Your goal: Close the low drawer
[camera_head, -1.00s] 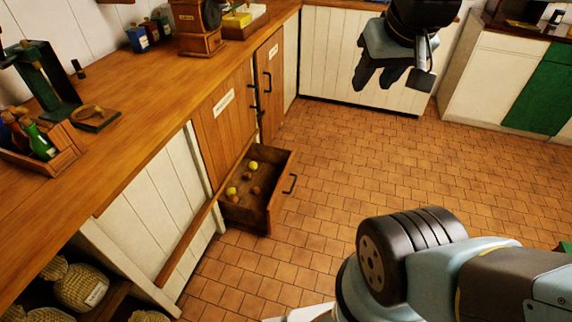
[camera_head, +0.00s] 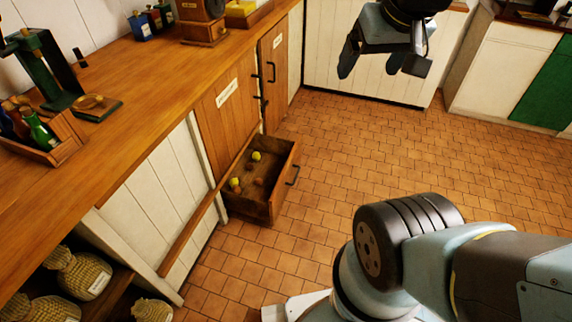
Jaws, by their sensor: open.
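The low drawer (camera_head: 261,208) is pulled out from the wooden cabinet at floor level, left of centre. It is brown wood with a dark bar handle (camera_head: 293,175) on its front, which faces right. Several small round yellow and brownish things (camera_head: 256,156) lie inside it. My gripper (camera_head: 378,75) is at the top, right of centre, well above the floor and apart from the drawer. Its fingers are spread and nothing is between them.
A wooden counter (camera_head: 150,85) runs along the left, with cupboard doors (camera_head: 228,107) above the drawer. Sacks (camera_head: 80,275) lie on a low shelf at lower left. The tiled floor (camera_head: 345,140) right of the drawer is clear. White cabinets (camera_head: 480,75) stand at the back right.

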